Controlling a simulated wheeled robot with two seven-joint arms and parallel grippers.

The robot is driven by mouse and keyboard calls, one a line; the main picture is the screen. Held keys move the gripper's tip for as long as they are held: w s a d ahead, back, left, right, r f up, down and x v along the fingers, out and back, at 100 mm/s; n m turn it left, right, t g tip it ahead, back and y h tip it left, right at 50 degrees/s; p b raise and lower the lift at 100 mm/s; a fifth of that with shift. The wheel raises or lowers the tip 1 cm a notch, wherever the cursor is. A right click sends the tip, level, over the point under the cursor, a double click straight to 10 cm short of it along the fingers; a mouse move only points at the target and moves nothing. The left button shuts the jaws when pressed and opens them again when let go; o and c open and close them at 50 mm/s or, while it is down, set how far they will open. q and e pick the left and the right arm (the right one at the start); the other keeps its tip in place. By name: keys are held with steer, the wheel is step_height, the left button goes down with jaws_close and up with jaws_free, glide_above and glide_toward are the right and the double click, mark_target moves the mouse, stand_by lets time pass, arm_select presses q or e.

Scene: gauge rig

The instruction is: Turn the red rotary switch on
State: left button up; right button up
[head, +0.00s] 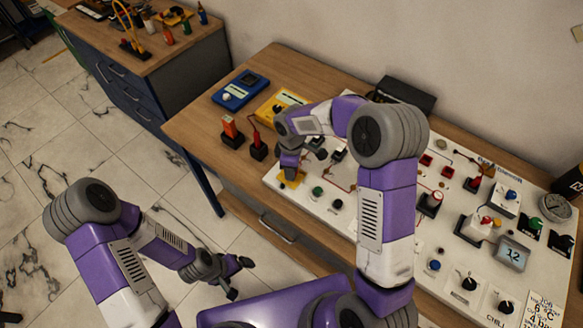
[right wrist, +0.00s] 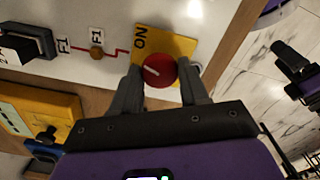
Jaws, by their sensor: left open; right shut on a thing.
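The red rotary switch (right wrist: 159,71) sits on a yellow plate (right wrist: 182,46) marked ON at the edge of the white panel. In the right wrist view, the white line on its knob points left and slightly up, toward the lettered side. My right gripper (right wrist: 160,82) is shut on the knob, one finger on each side. In the head view, my right gripper (head: 290,168) is over the yellow plate (head: 291,181) at the panel's left end and hides the knob. My left gripper (head: 239,278) is open and empty, low over the floor in front of the table.
The white panel (head: 330,217) carries several other switches, buttons and a display (head: 512,254). A yellow meter (head: 270,106) and a blue meter (head: 240,90) lie on the wooden table left of it. A side cabinet (head: 150,50) with tools stands at the upper left.

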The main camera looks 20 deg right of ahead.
steer(key=m, duration=0.4)
steer(key=shift+m+b, duration=0.4)
stand_by(0.4)
steer(key=o, duration=1)
steer(key=shift+o, duration=0.2)
steer(key=shift+r+p, duration=0.55)
steer(key=shift+r, duration=3.25)
